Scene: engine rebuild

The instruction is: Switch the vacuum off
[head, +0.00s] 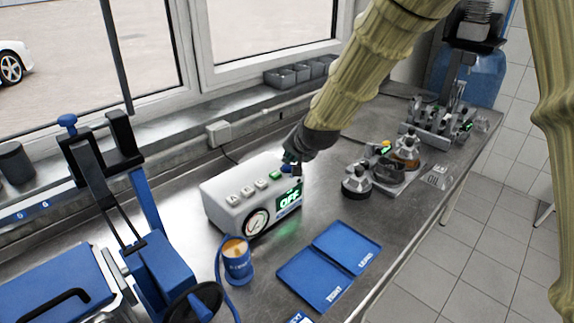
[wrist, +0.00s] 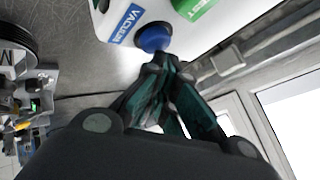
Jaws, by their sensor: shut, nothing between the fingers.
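The white vacuum box (head: 225,208) stands on the steel bench, with a round dial gauge (head: 257,223) and a lit display (head: 289,200) that reads OFF in green. In the wrist view, a round blue button (wrist: 154,38) sits beside a blue label (wrist: 126,24) reading VACUUM. My gripper (head: 291,162) is over the right end of the box top. In the wrist view my gripper (wrist: 163,62) is shut and empty, its fingertips right at the blue button. I cannot tell whether they touch it. The fingers partly hide the button in the head view.
A blue cup (head: 238,268) and blue trays (head: 313,279) lie in front of the box. A blue and black press-like stand (head: 160,265) is at left. Small metal parts and bottles (head: 404,150) stand to the right. The window wall (head: 225,95) is behind.

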